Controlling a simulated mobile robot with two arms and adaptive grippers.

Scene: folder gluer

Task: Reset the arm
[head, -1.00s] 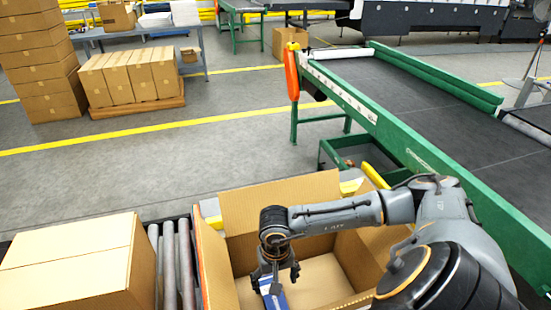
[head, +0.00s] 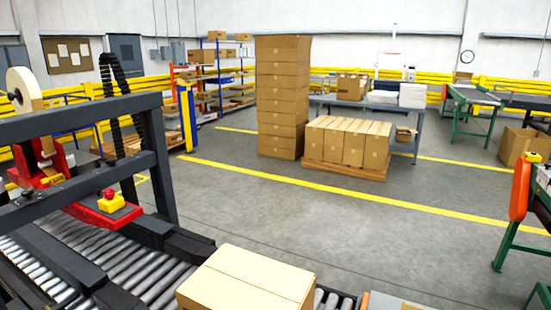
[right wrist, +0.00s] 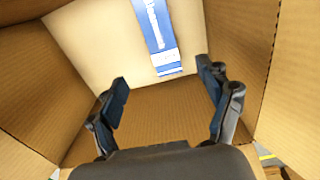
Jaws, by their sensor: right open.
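In the right wrist view my right gripper (right wrist: 163,76) is open and empty, with its two fingers apart. It points down into an open cardboard carton (right wrist: 245,55). A blue and white pack (right wrist: 157,38) lies on the carton floor beyond the fingertips, apart from them. The head view shows neither arm. Only a small edge of what may be the open carton shows at the bottom of that view. My left gripper is not in view.
A closed carton (head: 245,280) sits on the roller conveyor (head: 125,265), beside a black-framed taping machine (head: 165,165). Stacked cartons (head: 283,95) and a pallet of cartons (head: 345,145) stand behind. A green-framed conveyor (head: 510,245) is at right. Open grey floor lies between.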

